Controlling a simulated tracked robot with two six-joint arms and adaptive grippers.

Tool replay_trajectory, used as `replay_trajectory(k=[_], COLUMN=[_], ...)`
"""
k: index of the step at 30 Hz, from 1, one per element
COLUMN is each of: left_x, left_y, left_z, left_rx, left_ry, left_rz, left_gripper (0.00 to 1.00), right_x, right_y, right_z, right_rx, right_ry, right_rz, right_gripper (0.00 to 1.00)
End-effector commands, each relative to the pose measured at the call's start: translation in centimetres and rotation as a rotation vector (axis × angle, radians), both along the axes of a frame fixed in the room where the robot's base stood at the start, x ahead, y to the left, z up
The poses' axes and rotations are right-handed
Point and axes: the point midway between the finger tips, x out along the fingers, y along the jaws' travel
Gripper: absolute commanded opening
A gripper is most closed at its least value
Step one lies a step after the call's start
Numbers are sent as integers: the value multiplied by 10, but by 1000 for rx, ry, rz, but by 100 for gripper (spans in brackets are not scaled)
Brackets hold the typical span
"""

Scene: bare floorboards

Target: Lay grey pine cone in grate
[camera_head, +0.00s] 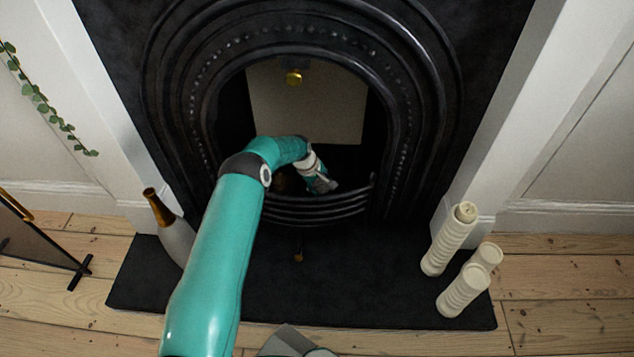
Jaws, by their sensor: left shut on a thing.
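My left arm reaches from the bottom edge up into the fireplace opening. My left gripper (324,184) points down and to the right, low inside the opening, just behind the curved bars of the black grate (318,212). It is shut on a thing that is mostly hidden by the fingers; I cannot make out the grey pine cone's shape. A dark brownish patch (289,181) shows behind the bars, left of the gripper, too dim to identify.
A black arched surround (425,110) frames the opening. A bottle with a gold neck (158,208) stands left on the dark hearth (340,285). Cream ribbed candles (449,240) stand right. A dark-framed screen (35,240) is far left. The hearth's middle right is clear.

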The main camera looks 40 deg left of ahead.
Motion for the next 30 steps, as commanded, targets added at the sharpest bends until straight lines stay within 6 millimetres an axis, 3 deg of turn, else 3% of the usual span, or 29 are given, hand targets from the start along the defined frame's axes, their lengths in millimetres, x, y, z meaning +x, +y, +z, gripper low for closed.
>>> replay_trajectory(k=[14,15,20,30], left_x=[0,0,0,0], left_y=[0,0,0,0], left_z=[-9,-9,-9,-8], left_rx=[0,0,0,0], left_ry=[0,0,0,0], left_rz=[0,0,0,-1], left_gripper=[35,59,85,85], right_x=[0,0,0,0], right_y=[0,0,0,0], right_z=[0,0,0,0], right_rx=[0,0,0,0], right_ry=[0,0,0,0], right_rz=[0,0,0,0], right_gripper=[0,0,0,0])
